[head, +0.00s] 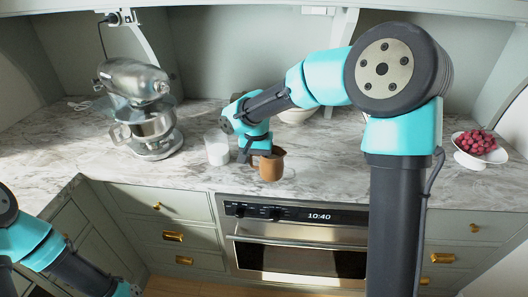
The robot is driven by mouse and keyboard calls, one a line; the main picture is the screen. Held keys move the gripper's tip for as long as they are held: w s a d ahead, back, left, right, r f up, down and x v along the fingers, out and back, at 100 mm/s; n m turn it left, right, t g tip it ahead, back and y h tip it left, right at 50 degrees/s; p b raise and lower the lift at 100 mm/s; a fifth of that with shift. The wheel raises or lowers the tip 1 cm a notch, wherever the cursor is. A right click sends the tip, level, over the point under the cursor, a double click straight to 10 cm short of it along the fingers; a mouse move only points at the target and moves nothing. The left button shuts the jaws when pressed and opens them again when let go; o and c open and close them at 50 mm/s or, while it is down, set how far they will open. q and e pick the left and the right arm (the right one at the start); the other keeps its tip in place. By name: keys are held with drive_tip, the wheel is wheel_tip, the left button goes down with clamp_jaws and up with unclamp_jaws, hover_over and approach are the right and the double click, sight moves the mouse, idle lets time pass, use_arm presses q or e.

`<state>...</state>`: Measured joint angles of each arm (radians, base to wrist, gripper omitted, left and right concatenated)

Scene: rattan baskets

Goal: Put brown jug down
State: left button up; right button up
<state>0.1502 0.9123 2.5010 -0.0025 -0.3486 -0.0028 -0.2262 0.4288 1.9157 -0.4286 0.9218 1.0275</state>
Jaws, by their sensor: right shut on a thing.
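The brown jug (270,168) is at the front of the marble counter, above the oven. My right gripper (259,156) is shut on it from the left and behind, near the upper part of the jug. The jug looks upright. I cannot tell whether its base touches the counter. My left arm shows at the lower left, low in front of the cabinets; its gripper's fingers are not visible.
A white cup (216,148) stands just left of my right gripper. A stand mixer (140,110) is further left. A white bowl (297,115) is behind my right arm. A white dish of red fruit (478,147) is at the right. The marble counter (330,172) is clear right of the jug.

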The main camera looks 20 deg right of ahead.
drive_tip(key=w+d+f, duration=0.1)
drive_tip(key=w+d, duration=0.4)
drive_tip(key=w, duration=0.8)
drive_tip(key=shift+w+d+f, duration=0.15)
drive_tip(key=shift+w, duration=0.1)
drive_tip(key=shift+w, duration=0.1)
drive_tip(key=shift+w+d+f, duration=0.1)
drive_tip(key=shift+f, duration=0.8)
drive_tip(key=shift+w+d+f, duration=0.1)
drive_tip(key=shift+f, duration=0.8)
drive_tip(key=shift+f, duration=0.1)
drive_tip(key=o, duration=1.2)
drive_tip(key=shift+f, duration=0.1)
wheel_tip(320, 180, up, 12)
drive_tip(key=shift+r, duration=0.2)
